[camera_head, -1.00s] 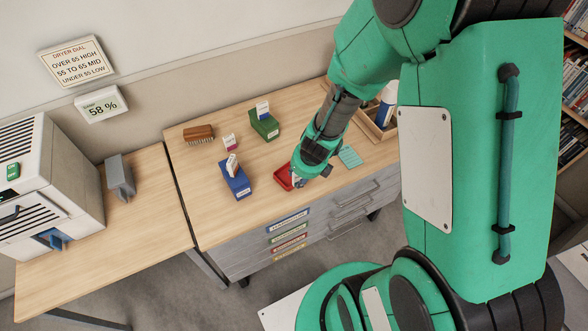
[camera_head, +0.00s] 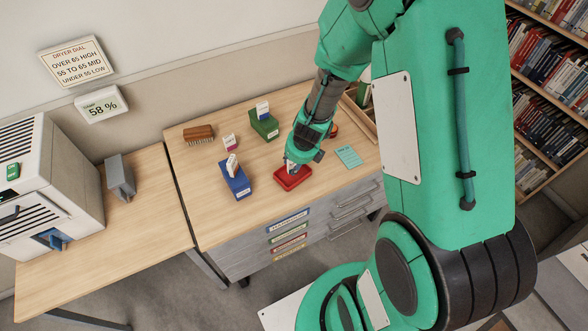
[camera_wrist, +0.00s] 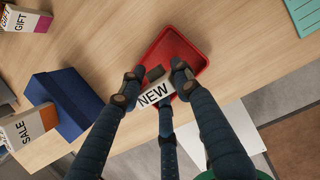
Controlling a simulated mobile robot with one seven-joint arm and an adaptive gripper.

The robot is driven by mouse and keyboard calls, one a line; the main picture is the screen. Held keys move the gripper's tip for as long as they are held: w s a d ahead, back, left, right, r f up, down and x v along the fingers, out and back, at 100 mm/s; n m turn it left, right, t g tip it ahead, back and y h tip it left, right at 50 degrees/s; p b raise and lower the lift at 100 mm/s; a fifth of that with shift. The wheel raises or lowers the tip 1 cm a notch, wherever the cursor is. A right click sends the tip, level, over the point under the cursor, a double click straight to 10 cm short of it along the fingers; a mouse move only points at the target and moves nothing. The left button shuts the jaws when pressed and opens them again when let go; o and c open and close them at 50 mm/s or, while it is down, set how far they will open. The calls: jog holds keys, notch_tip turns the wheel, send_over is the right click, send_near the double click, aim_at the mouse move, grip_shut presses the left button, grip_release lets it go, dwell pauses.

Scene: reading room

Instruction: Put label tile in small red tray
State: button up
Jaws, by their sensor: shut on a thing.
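The small red tray (camera_head: 292,180) lies on the wooden table near its front edge; it also shows in the wrist view (camera_wrist: 196,60). My gripper (camera_head: 291,165) is over the tray's left part in the head view. In the wrist view my gripper (camera_wrist: 154,84) is shut on a label tile (camera_wrist: 155,95), white with the word "NEW" and with a dark grey part at its top. The tile overlaps the tray's near left rim in that view. I cannot tell whether it touches the tray. The tray's visible floor is bare.
A blue box (camera_head: 237,184) with a SALE tile (camera_wrist: 28,126) stands left of the tray. A GIFT tile (camera_wrist: 24,17) and a green box (camera_head: 264,127) stand farther back. A wooden brush (camera_head: 198,133) lies back left. A teal card (camera_head: 348,156) lies to the right.

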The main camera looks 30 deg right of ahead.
jog(key=shift+f+b, duration=1.25)
jog(key=shift+f, duration=0.5)
jog(key=shift+f, duration=0.1)
jog(key=o, duration=0.9)
jog(key=shift+c, duration=0.2)
jog(key=p+v, duration=0.7)
jog(key=v, duration=0.5)
